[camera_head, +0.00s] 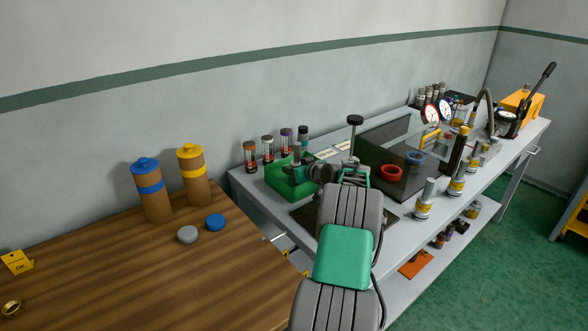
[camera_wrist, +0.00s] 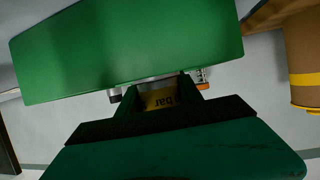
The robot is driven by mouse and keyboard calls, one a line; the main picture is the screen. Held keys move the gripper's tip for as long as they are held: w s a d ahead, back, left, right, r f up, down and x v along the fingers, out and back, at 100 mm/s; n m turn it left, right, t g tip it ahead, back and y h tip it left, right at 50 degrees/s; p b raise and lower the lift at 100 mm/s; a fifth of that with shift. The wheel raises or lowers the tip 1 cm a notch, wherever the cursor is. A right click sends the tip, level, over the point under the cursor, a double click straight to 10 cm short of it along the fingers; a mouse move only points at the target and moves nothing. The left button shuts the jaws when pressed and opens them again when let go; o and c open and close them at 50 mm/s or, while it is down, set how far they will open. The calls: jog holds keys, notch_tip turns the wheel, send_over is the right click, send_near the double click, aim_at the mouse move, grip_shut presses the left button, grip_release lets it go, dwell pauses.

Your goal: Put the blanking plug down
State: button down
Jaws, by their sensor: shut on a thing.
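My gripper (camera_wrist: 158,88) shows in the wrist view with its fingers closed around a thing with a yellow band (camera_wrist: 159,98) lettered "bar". I take this to be the blanking plug; most of it is hidden by the fingers. A large green block (camera_wrist: 125,50) fills the upper part of that view, close beyond the fingers. I cannot tell whether the held thing touches anything.
Several banded metal-stemmed pieces (camera_head: 424,202) stand along the front of the grey bench (camera_head: 405,222). A dark transparent screen (camera_head: 395,160) with red and blue rings is right of the arm. Small bottles (camera_head: 268,149) stand behind the vise. Brown tubes (camera_head: 194,176) stand on the wooden table (camera_head: 150,270).

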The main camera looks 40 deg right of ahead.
jog(key=shift+f, duration=0.25)
jog(key=c, duration=0.8)
grip_release()
